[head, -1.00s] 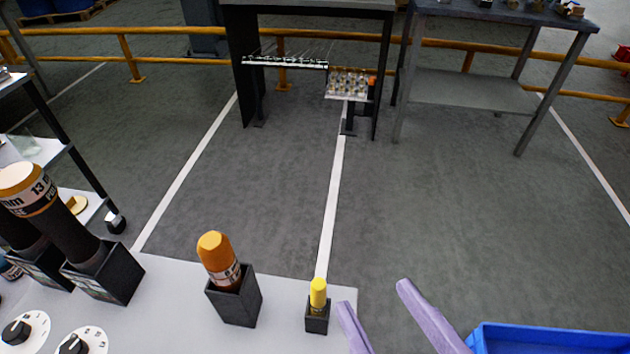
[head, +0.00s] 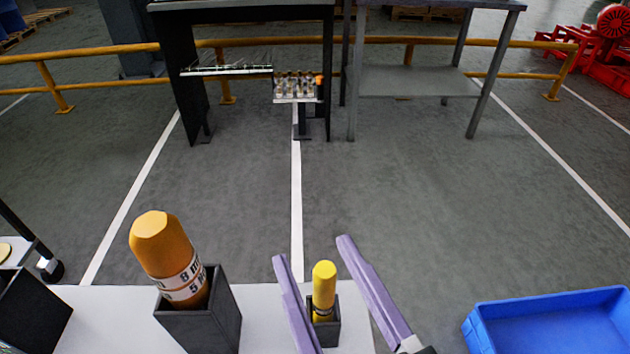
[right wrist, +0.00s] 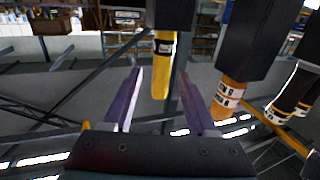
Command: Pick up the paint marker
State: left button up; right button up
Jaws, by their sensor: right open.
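The paint marker (head: 323,289) is yellow and stands upright in a small black holder (head: 326,331) near the front of the white tabletop. My right gripper (head: 311,248) is open, with its two purple fingers on either side of the marker in the head view. In the right wrist view the marker (right wrist: 161,66) shows between the open fingers (right wrist: 160,85), towards their tips, with a dark label band. I see no contact between fingers and marker. My left gripper is not in view.
A larger orange bottle-like tool (head: 166,262) stands in a black holder (head: 205,320) left of the marker. A blue crate (head: 560,318) is at the lower right. A grey table (head: 440,78) and yellow railing (head: 70,53) stand farther back.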

jog(key=x, duration=0.2)
jog(key=shift+w+a, duration=0.1)
jog(key=shift+w, duration=0.3)
grip_shut()
